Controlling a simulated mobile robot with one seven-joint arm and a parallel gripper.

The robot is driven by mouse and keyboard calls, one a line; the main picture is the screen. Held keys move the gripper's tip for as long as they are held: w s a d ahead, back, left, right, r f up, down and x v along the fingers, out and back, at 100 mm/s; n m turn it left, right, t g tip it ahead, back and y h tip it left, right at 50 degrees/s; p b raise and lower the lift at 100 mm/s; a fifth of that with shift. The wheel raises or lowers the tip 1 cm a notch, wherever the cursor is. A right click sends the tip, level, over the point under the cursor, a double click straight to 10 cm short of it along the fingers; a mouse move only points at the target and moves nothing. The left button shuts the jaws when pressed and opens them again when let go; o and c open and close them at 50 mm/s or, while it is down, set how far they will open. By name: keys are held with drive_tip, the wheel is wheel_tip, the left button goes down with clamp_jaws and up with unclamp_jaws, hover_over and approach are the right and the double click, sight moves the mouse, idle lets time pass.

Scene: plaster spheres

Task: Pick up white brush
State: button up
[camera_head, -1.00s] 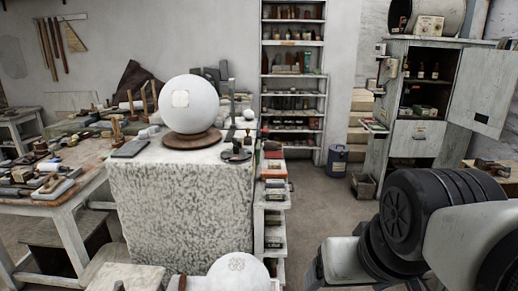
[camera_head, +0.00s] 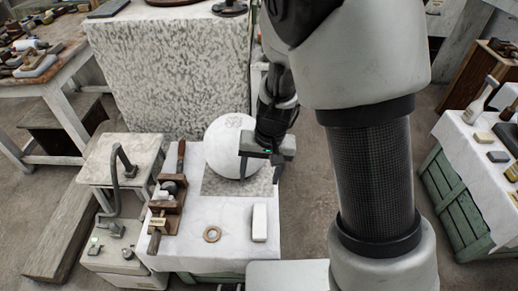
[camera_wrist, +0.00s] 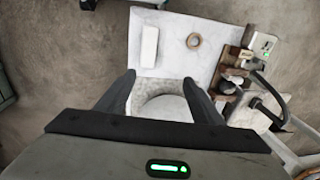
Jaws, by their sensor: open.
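No object here is clearly a white brush. A white block-shaped item (camera_head: 259,222) lies on the small white-topped table (camera_head: 185,255), and it also shows in the wrist view (camera_wrist: 149,46). A pale upright item with a handle (camera_head: 481,101) stands on the right-hand bench; I cannot tell whether it is a brush. My gripper (camera_head: 260,168) is open, pointing down beside and partly over a white plaster sphere (camera_head: 224,150). In the wrist view, the sphere (camera_wrist: 165,108) shows between and below my open gripper (camera_wrist: 158,84), partly hidden by the gripper body. The fingers appear empty.
A tan ring (camera_head: 212,234) lies beside the white block. A wooden rack (camera_head: 166,208) with tools lines the table's left side. A machine-like stand (camera_head: 120,160) is further left. A speckled stone block (camera_head: 170,70) stands behind. Bare floor (camera_head: 308,215) separates the table from the right-hand bench (camera_head: 455,130).

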drive_tip(key=h+b, duration=0.2)
hover_over(260, 220)
wheel_tip(260, 220, down, 12)
drive_tip(key=r, duration=0.1)
wheel_tip(260, 220, down, 12)
drive_tip(key=b, duration=0.2)
drive_tip(key=shift+s+d+r+b, duration=0.15)
drive_tip(key=shift+r+b, duration=0.1)
drive_tip(key=shift+b, duration=0.15)
drive_tip(key=shift+f+b, duration=0.8)
drive_tip(key=shift+f, duration=2.15)
drive_tip(key=shift+c, duration=0.2)
drive_tip(key=c, duration=1.2)
drive_tip(key=shift+o, duration=0.2)
drive_tip(key=shift+r, duration=0.1)
wheel_tip(260, 220, up, 10)
drive_tip(key=p, duration=0.2)
drive_tip(key=shift+p, duration=0.4)
